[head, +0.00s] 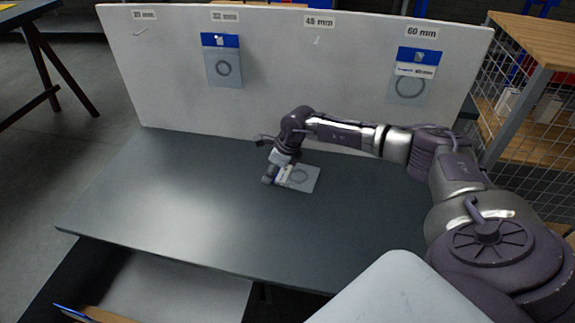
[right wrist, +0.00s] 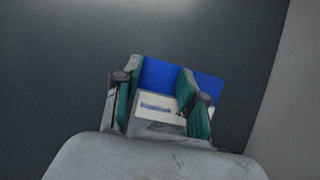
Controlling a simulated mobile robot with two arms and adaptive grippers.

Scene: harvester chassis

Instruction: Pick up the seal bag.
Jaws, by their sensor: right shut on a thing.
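A clear seal bag (head: 304,177) with a dark ring inside lies on or just above the grey table, below the middle of the upright board. My right gripper (head: 277,172) reaches in from the right and is shut on the bag's header end at its left side. In the right wrist view, the bag's blue header and white label (right wrist: 158,106) show between the two green-padded fingers (right wrist: 165,105). The gripper hides part of the header. Whether the bag touches the table is hard to tell. My left gripper is not in view.
The white board (head: 270,70) stands along the table's back edge, with size labels on top. Two more bags hang on it, one under 32 mm (head: 223,62) and one under 60 mm (head: 412,75). The table's left part (head: 170,190) is clear. A wire-sided shelf (head: 530,100) stands at the right.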

